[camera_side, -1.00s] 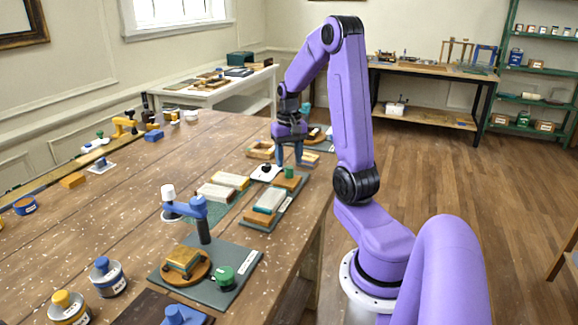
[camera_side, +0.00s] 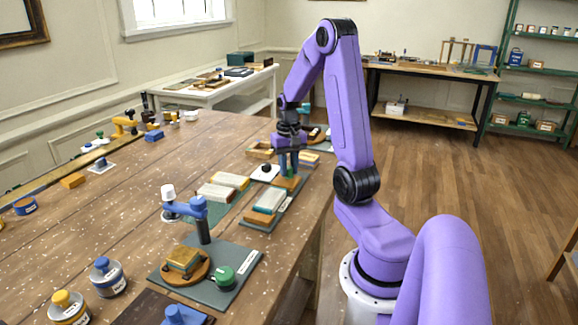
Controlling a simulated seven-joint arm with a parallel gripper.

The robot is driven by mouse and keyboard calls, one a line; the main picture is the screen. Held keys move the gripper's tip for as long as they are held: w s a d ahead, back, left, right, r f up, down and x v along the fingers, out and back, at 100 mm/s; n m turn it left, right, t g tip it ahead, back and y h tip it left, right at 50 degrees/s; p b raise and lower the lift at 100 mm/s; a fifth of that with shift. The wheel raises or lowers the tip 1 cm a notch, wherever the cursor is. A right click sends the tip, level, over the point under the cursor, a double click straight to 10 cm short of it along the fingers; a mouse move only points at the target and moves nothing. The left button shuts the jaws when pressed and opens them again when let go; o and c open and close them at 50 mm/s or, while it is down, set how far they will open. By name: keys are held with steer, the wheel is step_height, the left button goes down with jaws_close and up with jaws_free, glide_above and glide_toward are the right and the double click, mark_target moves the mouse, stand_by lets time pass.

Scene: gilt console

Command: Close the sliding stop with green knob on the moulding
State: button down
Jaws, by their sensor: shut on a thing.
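My gripper (camera_side: 289,168) points down at the far end of a narrow grey board (camera_side: 284,207) near the table's right edge. Its blue fingers are shut on the green knob (camera_side: 290,172), which is mostly hidden between them. The knob stands on a small orange-brown block (camera_side: 286,183), which I take to be the sliding stop. A pale-topped wooden block (camera_side: 269,200), perhaps the moulding, lies on the same board, nearer the camera. A short gap shows between the two blocks.
A white pad with a black knob (camera_side: 265,172) stands just left of the gripper. A wooden tray (camera_side: 260,150) lies behind it. Pale blocks (camera_side: 230,181) lie to the left. A blue clamp-like arm (camera_side: 197,208) and another green knob (camera_side: 223,277) stand nearer the camera.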

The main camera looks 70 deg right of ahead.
mark_target(285, 181)
steer(key=a, duration=0.2)
steer(key=shift+a, duration=0.4)
steer(key=c, duration=0.9)
jaws_free()
step_height(285, 181, up, 18)
steer(key=shift+f, duration=0.25)
